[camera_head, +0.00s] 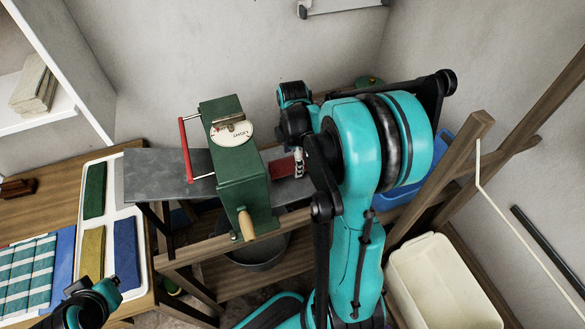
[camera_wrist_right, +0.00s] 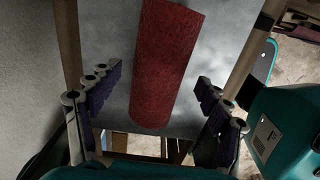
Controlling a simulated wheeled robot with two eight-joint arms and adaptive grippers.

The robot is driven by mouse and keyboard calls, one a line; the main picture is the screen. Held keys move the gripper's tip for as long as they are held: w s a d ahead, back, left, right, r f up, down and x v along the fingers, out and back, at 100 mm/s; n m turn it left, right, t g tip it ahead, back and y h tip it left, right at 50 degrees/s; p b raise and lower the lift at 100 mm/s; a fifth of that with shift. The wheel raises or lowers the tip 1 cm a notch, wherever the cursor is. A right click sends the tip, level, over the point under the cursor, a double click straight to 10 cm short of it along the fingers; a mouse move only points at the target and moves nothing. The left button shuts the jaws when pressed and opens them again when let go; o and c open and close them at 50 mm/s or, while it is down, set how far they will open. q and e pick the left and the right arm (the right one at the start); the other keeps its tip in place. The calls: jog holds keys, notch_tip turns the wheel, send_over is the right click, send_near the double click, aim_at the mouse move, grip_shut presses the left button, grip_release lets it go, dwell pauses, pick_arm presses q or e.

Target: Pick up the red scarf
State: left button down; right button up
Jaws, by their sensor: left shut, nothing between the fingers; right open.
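The red scarf (camera_head: 283,167) lies on the grey metal plate (camera_head: 300,190) just right of the green machine. My right gripper (camera_wrist_right: 157,95) is open, with one finger on each side of the scarf's near part; I see no contact. In the head view my right arm covers most of that gripper and part of the plate. My left gripper (camera_head: 98,298) is shut and empty at the lower left, beside the white tray.
The green machine (camera_head: 240,185) has a dial, a red handle and a wooden grip. A white tray (camera_head: 140,212) holds folded green, mustard and blue cloths. A dark bucket (camera_head: 262,255) stands below. A cream bin (camera_head: 440,280) and wooden rails (camera_head: 465,150) are on the right.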

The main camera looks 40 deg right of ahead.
notch_tip(320, 180, down, 2)
jog(key=shift+f, duration=0.1)
jog(key=shift+r, duration=0.2)
jog(key=c, duration=1.4)
